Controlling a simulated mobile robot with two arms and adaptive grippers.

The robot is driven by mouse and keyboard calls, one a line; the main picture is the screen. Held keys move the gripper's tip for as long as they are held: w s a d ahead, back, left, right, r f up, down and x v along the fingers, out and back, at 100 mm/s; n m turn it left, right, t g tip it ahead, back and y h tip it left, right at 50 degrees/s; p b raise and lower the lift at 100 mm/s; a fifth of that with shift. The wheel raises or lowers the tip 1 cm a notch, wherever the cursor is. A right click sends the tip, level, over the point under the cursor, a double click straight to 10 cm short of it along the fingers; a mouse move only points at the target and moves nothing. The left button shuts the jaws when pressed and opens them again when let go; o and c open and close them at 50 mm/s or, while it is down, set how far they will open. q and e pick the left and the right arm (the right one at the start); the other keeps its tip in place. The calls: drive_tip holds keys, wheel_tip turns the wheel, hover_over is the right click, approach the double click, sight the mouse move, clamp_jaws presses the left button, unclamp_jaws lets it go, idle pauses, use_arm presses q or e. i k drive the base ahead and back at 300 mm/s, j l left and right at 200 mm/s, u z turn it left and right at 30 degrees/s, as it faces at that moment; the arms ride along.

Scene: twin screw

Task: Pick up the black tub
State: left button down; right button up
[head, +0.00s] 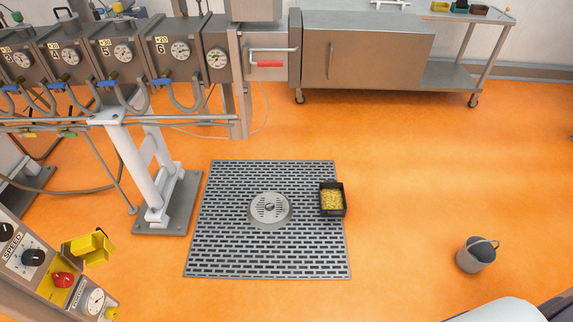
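The black tub (334,215) sits on the floor at the right edge of the grey slotted drain grate (225,240). It is a small, open, upright rectangular tub with yellow granular material inside. Neither of my grippers shows in the head view, and nothing is seen touching the tub.
A grey bucket (474,257) with a handle stands on the orange floor at the right. A steel cabinet cart (365,50) stands at the back. Machinery with gauges (120,55) fills the upper left, and a control panel (40,262) the lower left. Floor between tub and bucket is clear.

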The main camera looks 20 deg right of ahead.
sight(331, 193)
drive_tip(key=z, duration=2.25)
drive_tip(key=u, duration=1.3)
drive_tip(key=i+z, duration=0.1)
drive_tip(key=z, duration=0.25)
drive_tip(key=j+z, duration=0.15)
drive_tip(key=z, duration=0.2)
drive_tip(key=i+j+z, duration=0.1)
drive_tip(key=z, duration=0.25)
drive_tip(key=i+j+z, duration=0.15)
drive_tip(key=j, duration=0.2)
drive_tip(key=i+j+z, duration=0.15)
drive_tip(key=j, duration=0.2)
drive_tip(key=i+j+z, duration=0.15)
drive_tip(key=j, duration=0.2)
drive_tip(key=j+z, duration=0.15)
drive_tip(key=j, duration=0.2)
drive_tip(key=i+j+z, duration=0.15)
drive_tip(key=j, duration=0.25)
